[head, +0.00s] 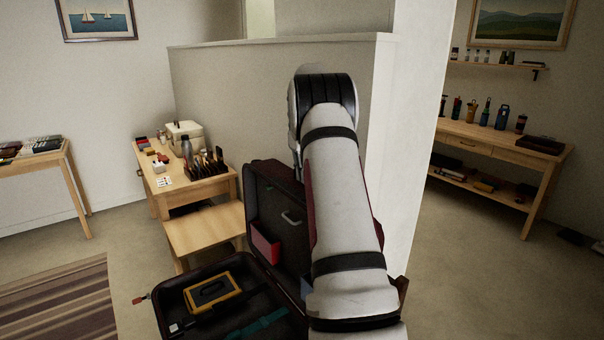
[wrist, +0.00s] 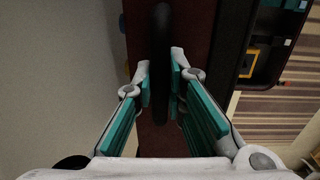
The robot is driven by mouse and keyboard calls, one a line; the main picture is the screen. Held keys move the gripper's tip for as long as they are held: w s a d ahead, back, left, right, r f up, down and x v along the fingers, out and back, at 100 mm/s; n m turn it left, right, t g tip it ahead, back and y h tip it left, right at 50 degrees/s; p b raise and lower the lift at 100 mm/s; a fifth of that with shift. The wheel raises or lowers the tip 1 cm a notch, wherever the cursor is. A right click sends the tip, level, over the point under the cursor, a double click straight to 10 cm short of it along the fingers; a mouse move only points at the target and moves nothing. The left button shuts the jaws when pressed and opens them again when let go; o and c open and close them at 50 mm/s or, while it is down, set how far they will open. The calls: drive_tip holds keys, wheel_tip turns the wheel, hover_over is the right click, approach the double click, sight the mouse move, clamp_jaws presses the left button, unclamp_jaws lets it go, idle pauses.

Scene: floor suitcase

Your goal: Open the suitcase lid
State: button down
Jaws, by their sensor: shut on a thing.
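The dark suitcase stands on the floor with its lid (head: 275,205) raised, roughly upright, and its base (head: 184,314) lying flat and open. The lid's lining shows a pale handle-like piece and a red item. In the wrist view the lid's dark red shell (wrist: 197,35) runs up the middle with a black handle (wrist: 161,40) along it. My gripper (wrist: 161,82) is shut on this black handle, one finger on each side. In the head view my arm hides the gripper and part of the lid.
A yellow-edged case (head: 213,293) and a teal strap (head: 257,325) lie in the base. A low wooden bench (head: 205,230) stands close behind the suitcase. A pale partition wall (head: 235,90) is behind my arm. A striped rug (head: 60,300) lies at left.

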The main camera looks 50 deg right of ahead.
drive_tip(key=shift+w+a, duration=0.1)
drive_tip(key=c, duration=1.6)
unclamp_jaws()
wheel_tip(320, 180, up, 12)
drive_tip(key=shift+w+a, duration=0.15)
drive_tip(key=shift+a, duration=0.15)
